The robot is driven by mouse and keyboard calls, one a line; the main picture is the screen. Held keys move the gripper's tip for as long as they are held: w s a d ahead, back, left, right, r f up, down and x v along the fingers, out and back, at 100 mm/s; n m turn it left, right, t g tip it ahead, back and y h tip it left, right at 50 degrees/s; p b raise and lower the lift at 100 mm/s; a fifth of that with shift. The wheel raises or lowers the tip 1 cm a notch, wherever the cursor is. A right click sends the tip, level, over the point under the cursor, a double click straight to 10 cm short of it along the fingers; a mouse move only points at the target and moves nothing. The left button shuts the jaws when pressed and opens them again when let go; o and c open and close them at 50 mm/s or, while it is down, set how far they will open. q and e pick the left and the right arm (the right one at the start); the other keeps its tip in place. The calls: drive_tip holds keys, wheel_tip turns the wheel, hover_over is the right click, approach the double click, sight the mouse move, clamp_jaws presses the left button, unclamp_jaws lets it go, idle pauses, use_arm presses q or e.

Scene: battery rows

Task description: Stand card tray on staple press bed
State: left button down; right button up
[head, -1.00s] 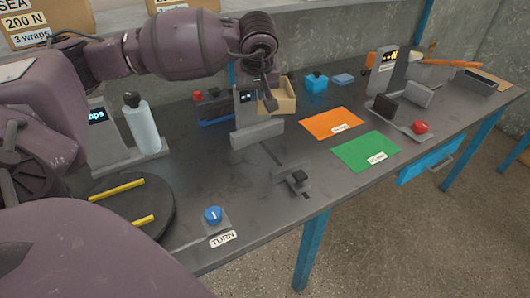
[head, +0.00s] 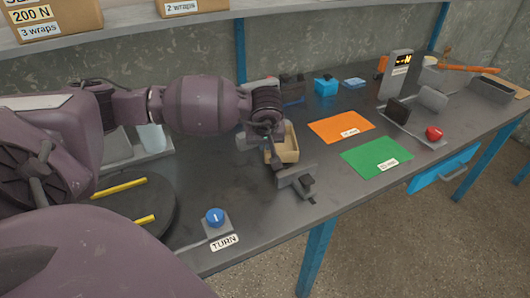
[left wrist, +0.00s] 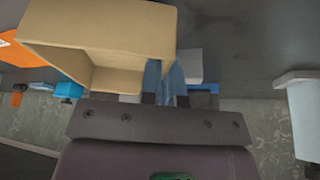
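The card tray (head: 290,147) is a small tan open box near the middle of the head view. It fills the upper left of the left wrist view (left wrist: 100,30), tilted. My left gripper (head: 275,150) is at its left side. In the left wrist view the two blue-grey fingers (left wrist: 166,80) are close together, on either side of the tray's wall end. The hand hides part of the tray. A grey machine at the right with a display post (head: 397,75), black block and red button appears to be the staple press; its grey base (head: 415,134) looks clear in front. My right gripper is out of view.
A grey bar (head: 297,176) and a dark stop stand just in front of the tray. An orange mat (head: 340,127) and a green mat (head: 377,157) lie flat to the right. A blue TURN knob (head: 215,217) and a dark turntable (head: 110,205) are at the left.

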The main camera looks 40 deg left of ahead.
use_arm(q)
drive_tip(key=shift+f, duration=1.8)
drive_tip(key=shift+f, duration=0.1)
drive_tip(key=c, duration=1.3)
unclamp_jaws()
drive_tip(key=shift+c, duration=0.2)
